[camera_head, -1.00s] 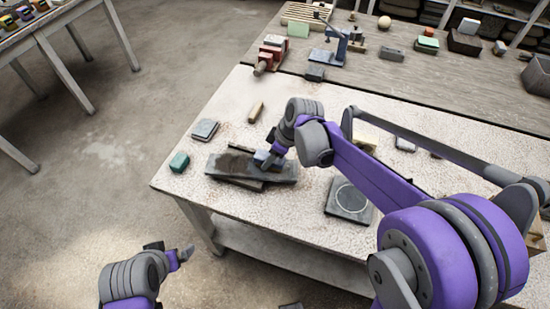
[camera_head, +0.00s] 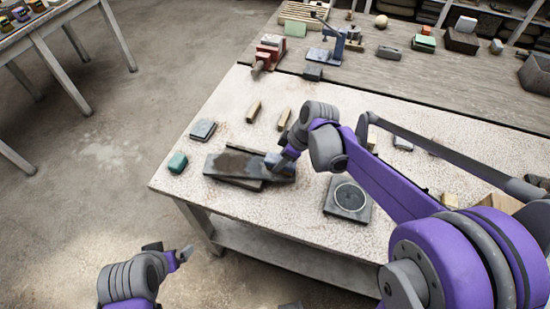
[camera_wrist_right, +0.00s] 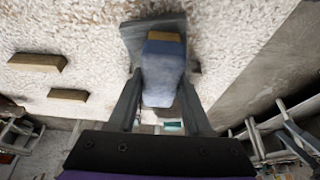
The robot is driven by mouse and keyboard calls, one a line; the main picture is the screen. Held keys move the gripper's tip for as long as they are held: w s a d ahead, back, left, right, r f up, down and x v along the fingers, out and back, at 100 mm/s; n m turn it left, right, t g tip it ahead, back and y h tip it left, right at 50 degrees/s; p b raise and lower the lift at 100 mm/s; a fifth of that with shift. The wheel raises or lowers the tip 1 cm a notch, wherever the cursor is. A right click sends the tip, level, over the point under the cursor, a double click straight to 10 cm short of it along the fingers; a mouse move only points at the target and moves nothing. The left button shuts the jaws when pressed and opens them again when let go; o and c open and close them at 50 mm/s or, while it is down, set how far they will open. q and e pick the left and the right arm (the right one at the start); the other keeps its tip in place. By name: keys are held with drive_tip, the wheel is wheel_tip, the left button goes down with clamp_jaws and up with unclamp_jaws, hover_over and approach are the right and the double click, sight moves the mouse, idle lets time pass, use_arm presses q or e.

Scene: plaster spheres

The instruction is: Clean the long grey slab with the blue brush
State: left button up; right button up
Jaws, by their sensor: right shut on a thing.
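The long grey slab (camera_head: 222,172) lies on the pale table, on top of another dark flat piece, with a dark brown dirty patch on its left and middle part. My right gripper (camera_head: 278,166) is over the slab's right end, shut on the blue brush (camera_head: 272,158). In the right wrist view the blue brush (camera_wrist_right: 163,75) sits between the fingers, with a tan end against the grey slab (camera_wrist_right: 132,38). The gripper hides part of the brush in the head view. My left gripper (camera_head: 172,254) hangs off the table's front left; its finger gap is unclear.
A teal block (camera_head: 177,162) and a grey block (camera_head: 203,130) lie left of the slab. Tan blocks (camera_head: 253,112) lie behind it. A dark square plate with a ring (camera_head: 347,198) lies to the right. A red vise (camera_head: 268,52) stands farther back.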

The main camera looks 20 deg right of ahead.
sight(268, 156)
drive_tip(key=shift+s+d, duration=0.15)
drive_tip(key=shift+d, duration=0.05)
drive_tip(key=shift+a, duration=0.1)
drive_tip(key=shift+w+a, duration=0.65)
drive_tip(key=shift+a, duration=0.25)
drive_tip(key=shift+w+a, duration=0.65)
drive_tip(key=shift+a, duration=0.2)
drive_tip(key=shift+s+d+r+p, duration=0.35)
drive_tip(key=shift+s+d+r, duration=0.35)
drive_tip(key=shift+d, duration=0.25)
drive_tip(key=shift+r, duration=0.15)
